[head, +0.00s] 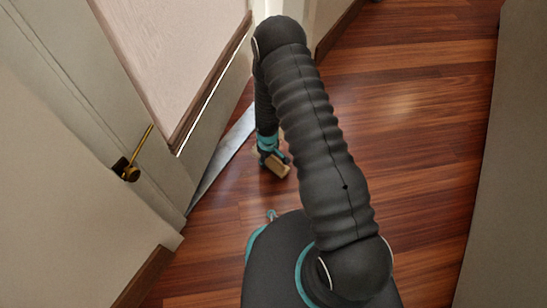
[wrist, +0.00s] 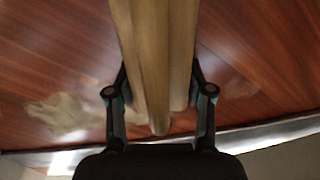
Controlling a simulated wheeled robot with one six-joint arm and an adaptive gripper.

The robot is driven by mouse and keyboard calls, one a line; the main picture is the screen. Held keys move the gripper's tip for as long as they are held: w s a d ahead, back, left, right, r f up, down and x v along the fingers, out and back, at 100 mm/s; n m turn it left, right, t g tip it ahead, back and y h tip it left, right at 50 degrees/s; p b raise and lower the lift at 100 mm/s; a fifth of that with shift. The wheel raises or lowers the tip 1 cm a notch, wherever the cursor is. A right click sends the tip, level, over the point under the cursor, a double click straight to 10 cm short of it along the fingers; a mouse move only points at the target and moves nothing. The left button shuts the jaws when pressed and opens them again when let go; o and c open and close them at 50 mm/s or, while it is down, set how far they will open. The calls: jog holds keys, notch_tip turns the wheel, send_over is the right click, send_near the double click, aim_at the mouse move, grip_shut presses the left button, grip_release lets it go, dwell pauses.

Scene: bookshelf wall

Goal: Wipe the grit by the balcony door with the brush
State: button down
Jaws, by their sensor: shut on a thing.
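My gripper (head: 270,153) is low over the wooden floor beside the balcony door (head: 207,113). It is shut on the brush (head: 277,167), a pale wooden block in the head view. In the wrist view the brush (wrist: 152,60) runs lengthwise between the two fingers of my gripper (wrist: 158,95). A pale patch of grit (wrist: 65,112) lies on the floor left of the brush in the wrist view, and a fainter pale patch shows at its right. The grit cannot be made out in the head view. I cannot tell whether the brush touches the floor.
A metal threshold strip (head: 222,155) runs along the foot of the door; it also shows in the wrist view (wrist: 270,133). A brass handle (head: 130,168) sticks out at the left. A pale panel (head: 515,150) bounds the right. The wooden floor (head: 420,130) between is clear.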

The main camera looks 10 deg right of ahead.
aim_at(251, 143)
jog(key=shift+w+d, duration=0.65)
jog(key=shift+w, duration=0.05)
jog(key=shift+w+a+r+b, duration=0.1)
jog(key=shift+w+a+b, duration=0.25)
jog(key=shift+w+a, duration=1.55)
jog(key=shift+a, duration=0.3)
jog(key=shift+w+a, duration=0.55)
jog(key=shift+a, duration=0.25)
jog(key=shift+w+a, duration=1.15)
jog(key=shift+a, duration=0.2)
jog(key=shift+w+d, duration=0.65)
jog(key=shift+w, duration=0.25)
jog(key=shift+s+d+p, duration=0.35)
jog(key=shift+s+d, duration=1)
jog(key=shift+d, duration=0.05)
jog(key=shift+s+d, duration=1.2)
jog(key=shift+d, duration=0.3)
jog(key=shift+s+d, duration=1.2)
jog(key=shift+d, duration=0.25)
